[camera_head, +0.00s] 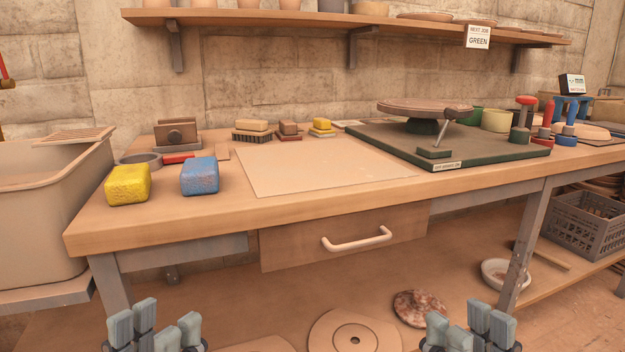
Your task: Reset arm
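My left gripper (154,328) is at the bottom left of the head view, in front of and below the bench edge. Its grey fingers stand apart with nothing between them. My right gripper (470,332) is at the bottom right, also low in front of the bench. Its fingers are apart and empty. Neither gripper touches anything that I can see. The arms behind the fingers are out of the picture.
The wooden bench (300,214) has a closed drawer (345,238). A yellow sponge (128,184) and a blue sponge (199,176) lie front left. A pale board (320,172) lies mid-bench. A green base (455,150) holds a round plate (424,106). A tub (50,210) stands left.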

